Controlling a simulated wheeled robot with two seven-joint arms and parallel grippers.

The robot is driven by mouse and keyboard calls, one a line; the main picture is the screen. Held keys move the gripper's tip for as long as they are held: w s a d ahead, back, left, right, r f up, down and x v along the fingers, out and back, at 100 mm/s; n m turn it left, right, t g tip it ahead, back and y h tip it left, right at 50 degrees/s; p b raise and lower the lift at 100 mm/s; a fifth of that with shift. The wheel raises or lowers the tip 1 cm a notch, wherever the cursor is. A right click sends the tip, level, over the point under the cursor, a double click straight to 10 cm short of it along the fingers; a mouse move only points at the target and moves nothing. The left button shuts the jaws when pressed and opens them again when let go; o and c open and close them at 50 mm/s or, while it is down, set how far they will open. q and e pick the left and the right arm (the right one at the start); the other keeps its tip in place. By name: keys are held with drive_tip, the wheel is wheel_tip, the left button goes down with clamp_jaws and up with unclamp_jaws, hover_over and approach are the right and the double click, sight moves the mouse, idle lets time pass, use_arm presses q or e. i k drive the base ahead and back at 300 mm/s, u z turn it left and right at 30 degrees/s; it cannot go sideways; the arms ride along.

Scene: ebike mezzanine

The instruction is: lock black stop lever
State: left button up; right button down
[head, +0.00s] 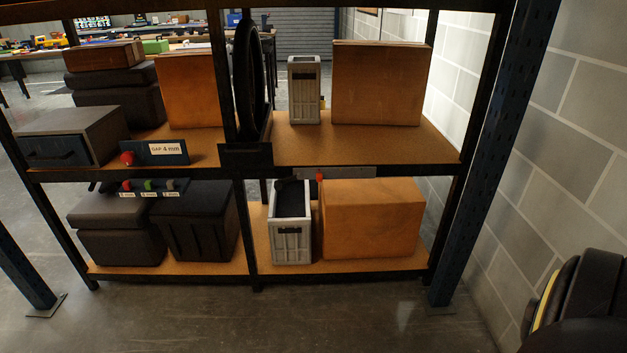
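I cannot single out a black stop lever with certainty. A dark block labelled "GAP 4 mm" (169,153) with a red knob (127,158) sits at the front of the middle shelf, left bay. Below it, a dark strip (152,188) carries small coloured pieces and white millimetre labels. A black plate (245,156) is at the centre post. To its right, a grey strip (345,173) with an orange-red piece (320,177) runs along the shelf edge. Neither of my grippers is in view.
The black rack holds cardboard boxes (376,83), grey crates (291,236), dark cases (198,222), a drawer box (70,137) and a black wheel (251,80). A blue upright (490,150) and block wall (560,150) stand right. The floor (250,320) in front is clear.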

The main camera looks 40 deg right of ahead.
sight(278, 183)
drive_tip(key=z, duration=0.4)
drive_tip(key=i, duration=0.3)
drive_tip(key=z, duration=0.35)
